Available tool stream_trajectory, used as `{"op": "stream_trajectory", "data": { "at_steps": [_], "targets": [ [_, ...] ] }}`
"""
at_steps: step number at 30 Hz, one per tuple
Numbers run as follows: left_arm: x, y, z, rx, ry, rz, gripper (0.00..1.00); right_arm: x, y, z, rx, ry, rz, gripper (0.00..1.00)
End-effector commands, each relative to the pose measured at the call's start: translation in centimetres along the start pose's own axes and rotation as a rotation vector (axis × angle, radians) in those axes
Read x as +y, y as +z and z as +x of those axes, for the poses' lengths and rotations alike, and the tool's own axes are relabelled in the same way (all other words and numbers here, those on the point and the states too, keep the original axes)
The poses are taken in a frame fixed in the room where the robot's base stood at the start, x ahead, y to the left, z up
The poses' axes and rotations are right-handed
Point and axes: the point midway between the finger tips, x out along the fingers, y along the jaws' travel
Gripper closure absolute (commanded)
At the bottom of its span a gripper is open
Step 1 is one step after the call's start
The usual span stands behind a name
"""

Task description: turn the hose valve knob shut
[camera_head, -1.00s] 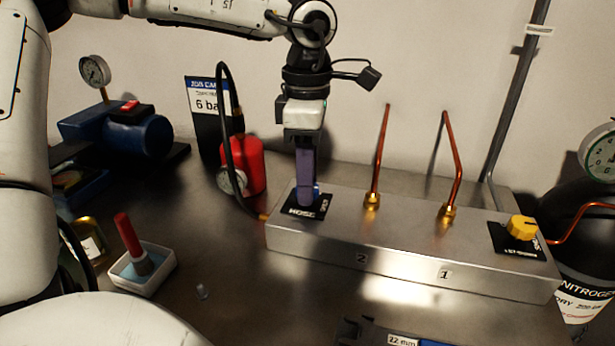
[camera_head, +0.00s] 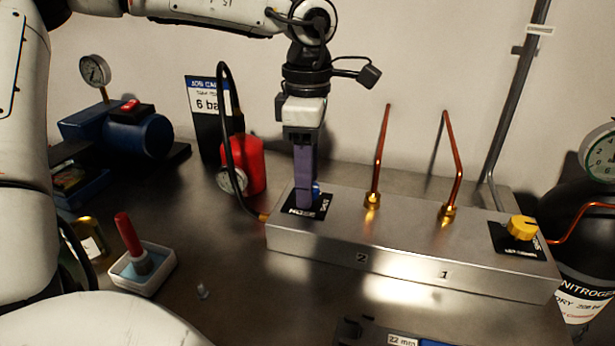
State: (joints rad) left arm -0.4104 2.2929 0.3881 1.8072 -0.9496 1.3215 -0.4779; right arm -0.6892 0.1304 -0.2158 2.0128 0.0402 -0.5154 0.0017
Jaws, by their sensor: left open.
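The hose valve knob (camera_head: 317,189) is blue and sits on a black HOSE label plate (camera_head: 304,207) at the left end of the metal manifold block (camera_head: 400,262). Only a small blue part of it shows to the right of the fingers. My left gripper (camera_head: 305,200) points straight down over the knob, with its purple fingers at the knob's height. The fingers overlap in this view and hide most of the knob. They are open, and I cannot tell whether they touch it. My right gripper is not in view.
A black hose (camera_head: 231,130) with a small gauge and a red cylinder (camera_head: 249,165) stand close left of the block. Two copper pipes (camera_head: 378,155) rise from the block's top. A yellow knob (camera_head: 522,228) is at its right end. A white tray (camera_head: 150,277) lies front left.

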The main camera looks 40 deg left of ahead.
Motion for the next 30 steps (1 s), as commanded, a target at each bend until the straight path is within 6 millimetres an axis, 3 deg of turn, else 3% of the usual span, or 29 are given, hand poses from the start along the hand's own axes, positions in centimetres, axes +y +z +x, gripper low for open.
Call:
{"op": "stream_trajectory", "data": {
  "at_steps": [15, 21, 30],
  "targets": [
    [0.1, 0.0, -8.9, 0.000, 0.003, 0.000, 0.50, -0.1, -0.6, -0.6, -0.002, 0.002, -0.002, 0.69],
    [0.0, 0.0, -10.0, -0.001, 0.001, 0.001, 0.50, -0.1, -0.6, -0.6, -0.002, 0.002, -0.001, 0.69],
    [0.0, 0.0, -10.0, 0.000, 0.001, 0.001, 0.50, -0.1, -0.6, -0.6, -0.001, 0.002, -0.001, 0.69]
  ]
}}
